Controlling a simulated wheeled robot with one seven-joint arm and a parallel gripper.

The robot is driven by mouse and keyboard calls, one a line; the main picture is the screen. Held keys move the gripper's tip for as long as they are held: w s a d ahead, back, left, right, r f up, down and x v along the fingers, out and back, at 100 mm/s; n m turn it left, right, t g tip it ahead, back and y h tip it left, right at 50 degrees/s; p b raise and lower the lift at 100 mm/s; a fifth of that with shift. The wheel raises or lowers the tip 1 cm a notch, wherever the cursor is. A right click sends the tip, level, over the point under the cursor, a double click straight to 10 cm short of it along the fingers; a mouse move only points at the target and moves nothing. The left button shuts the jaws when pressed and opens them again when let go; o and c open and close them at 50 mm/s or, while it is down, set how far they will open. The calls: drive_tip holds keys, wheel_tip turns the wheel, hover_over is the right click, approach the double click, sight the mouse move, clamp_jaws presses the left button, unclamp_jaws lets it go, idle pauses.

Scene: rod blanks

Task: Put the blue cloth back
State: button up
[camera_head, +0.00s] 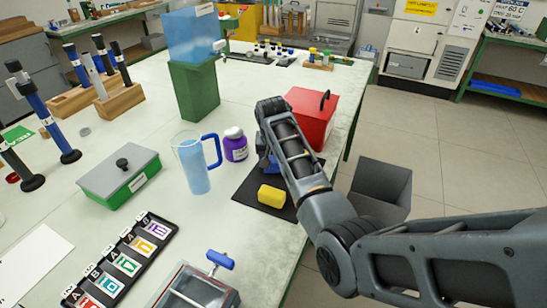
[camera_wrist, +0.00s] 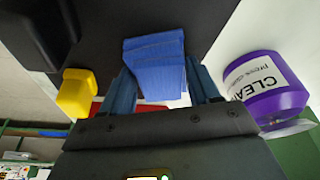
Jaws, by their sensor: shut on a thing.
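The blue cloth (camera_wrist: 155,65) is a folded, layered bundle between the two fingers of my gripper (camera_wrist: 160,88) in the wrist view. My gripper is shut on it. In the head view my arm hides most of the gripper, and only a bit of blue (camera_head: 263,163) shows beside it, over the black mat (camera_head: 246,190). The dark mat lies beyond the cloth in the wrist view (camera_wrist: 205,22). I cannot tell whether the cloth touches the mat.
A yellow sponge-like block (camera_head: 271,196) lies on the mat. A purple bottle (camera_head: 235,147) and a blue-handled jug (camera_head: 193,165) stand left of it. A red box (camera_head: 304,118) stands behind the arm. A grey bin (camera_head: 382,185) is off the table's right edge.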

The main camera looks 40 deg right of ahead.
drive_tip(key=shift+f, duration=0.1)
drive_tip(key=o, duration=0.9)
drive_tip(key=shift+o, duration=0.2)
drive_tip(key=v, duration=1.2)
